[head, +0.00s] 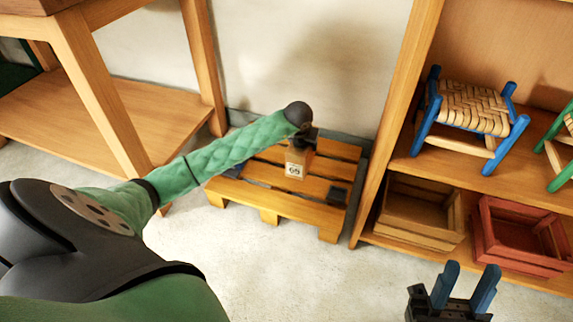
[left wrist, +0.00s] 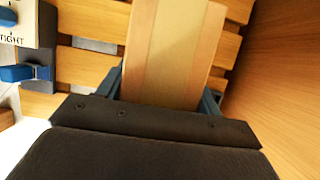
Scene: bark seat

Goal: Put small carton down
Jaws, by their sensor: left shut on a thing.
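The small carton (head: 296,166) is a brown box with a white label and dark figures on its front. It shows over the wooden pallet (head: 270,201) by the wall. My left gripper (head: 303,140) comes from above and is shut on the carton. In the left wrist view the carton (left wrist: 172,50) fills the space between the jaws, with pallet slats behind it. I cannot tell whether its base touches the slats. My right gripper (head: 464,288) is at the lower right of the head view, fingers apart and empty.
A shelf to the right holds a blue stool (head: 470,108), a wooden crate (head: 420,211) and a red crate (head: 519,237). A wooden table (head: 95,100) stands left. The floor in front is clear.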

